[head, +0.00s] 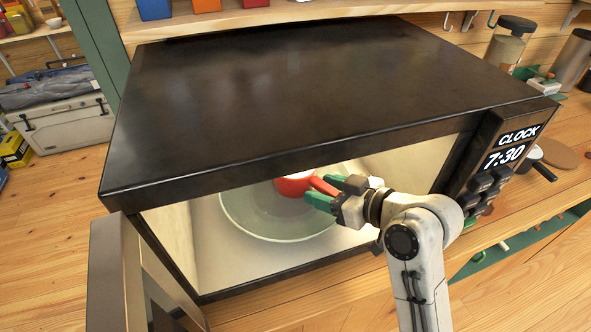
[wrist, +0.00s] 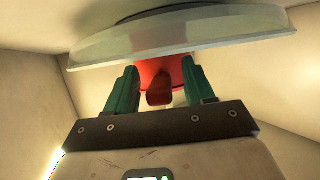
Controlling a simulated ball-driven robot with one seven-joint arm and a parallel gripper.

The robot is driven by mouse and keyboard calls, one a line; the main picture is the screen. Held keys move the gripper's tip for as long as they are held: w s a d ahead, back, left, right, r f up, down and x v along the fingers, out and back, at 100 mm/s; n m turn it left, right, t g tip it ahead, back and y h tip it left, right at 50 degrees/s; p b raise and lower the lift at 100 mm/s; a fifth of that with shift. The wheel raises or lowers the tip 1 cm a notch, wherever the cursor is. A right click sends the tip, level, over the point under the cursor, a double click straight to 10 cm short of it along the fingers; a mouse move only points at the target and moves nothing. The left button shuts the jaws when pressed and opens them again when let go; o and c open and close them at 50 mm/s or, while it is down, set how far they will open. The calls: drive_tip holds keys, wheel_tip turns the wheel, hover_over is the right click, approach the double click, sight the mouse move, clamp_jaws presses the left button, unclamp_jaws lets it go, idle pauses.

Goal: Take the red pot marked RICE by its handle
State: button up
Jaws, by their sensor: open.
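The red pot (head: 293,187) stands on the glass turntable (head: 240,222) inside the open microwave (head: 300,100). The microwave's top hides its upper part, and no RICE marking shows. Its red handle (head: 324,187) points right, toward my gripper (head: 321,190). My gripper is open, with its green fingers reaching into the microwave. In the wrist view the pot (wrist: 173,73) appears under the turntable (wrist: 180,38), as if upside down. The handle (wrist: 159,92) lies between the two fingers of the gripper (wrist: 158,80), with a gap showing on each side.
The microwave door (head: 112,275) hangs open at the left. A control panel with a clock and knobs (head: 490,180) is on the right of the opening. A shelf (head: 240,20) with coloured containers runs above the microwave. The turntable's left part is bare.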

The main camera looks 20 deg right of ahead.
drive_tip(key=shift+w+a+f, duration=0.15)
drive_tip(key=shift+w+a, duration=0.05)
drive_tip(key=shift+w, duration=0.1)
drive_tip(key=shift+c, duration=0.2)
clamp_jaws()
